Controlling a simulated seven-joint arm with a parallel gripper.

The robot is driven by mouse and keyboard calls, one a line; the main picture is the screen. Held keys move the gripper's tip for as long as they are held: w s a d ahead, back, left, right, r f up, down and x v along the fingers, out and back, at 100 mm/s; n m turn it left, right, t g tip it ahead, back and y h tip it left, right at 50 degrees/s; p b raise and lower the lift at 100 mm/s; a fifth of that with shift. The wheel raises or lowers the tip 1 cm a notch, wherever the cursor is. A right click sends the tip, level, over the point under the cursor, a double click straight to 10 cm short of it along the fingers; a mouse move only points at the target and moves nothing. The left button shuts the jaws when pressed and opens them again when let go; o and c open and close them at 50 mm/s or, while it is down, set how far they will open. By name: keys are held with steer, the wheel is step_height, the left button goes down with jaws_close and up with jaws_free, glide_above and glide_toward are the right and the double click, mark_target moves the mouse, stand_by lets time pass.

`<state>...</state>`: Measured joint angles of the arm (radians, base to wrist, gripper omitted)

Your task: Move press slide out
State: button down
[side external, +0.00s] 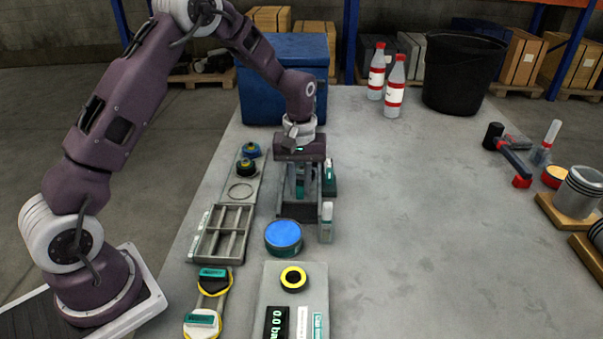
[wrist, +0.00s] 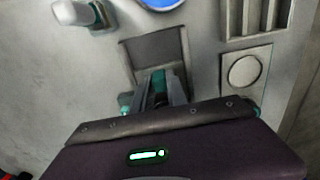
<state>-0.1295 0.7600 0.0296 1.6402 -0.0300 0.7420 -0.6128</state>
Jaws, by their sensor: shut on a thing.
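My gripper (side external: 300,188) points down at the small dark grey press (side external: 298,211) near the middle left of the table. Its fingers are shut on a teal piece, which I take to be the press slide (side external: 300,173), between the press's upright sides. In the wrist view my gripper (wrist: 158,92) shows at the lower middle, with the teal piece (wrist: 157,82) between the fingers. The press's flat dark plate (wrist: 150,50) lies just beyond. The gripper body hides much of the press, so how far the slide sits in or out cannot be told.
A white and teal bottle (side external: 326,222) stands close at the press's right front. A blue-topped round tin (side external: 283,237) is in front. A grey slotted tray (side external: 222,234) lies to the left. A blue crate (side external: 270,80) stands behind. The table's middle right is clear.

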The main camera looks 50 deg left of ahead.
steer(key=shift+s+d, duration=0.2)
steer(key=shift+d, duration=0.05)
steer(key=shift+s+d, duration=1.2)
steer(key=c, duration=1.7)
jaws_free()
steer(key=shift+s+d, duration=0.15)
steer(key=o, duration=0.3)
steer(key=shift+o, duration=0.2)
steer(key=shift+r, duration=0.1)
steer(key=shift+r, duration=2.65)
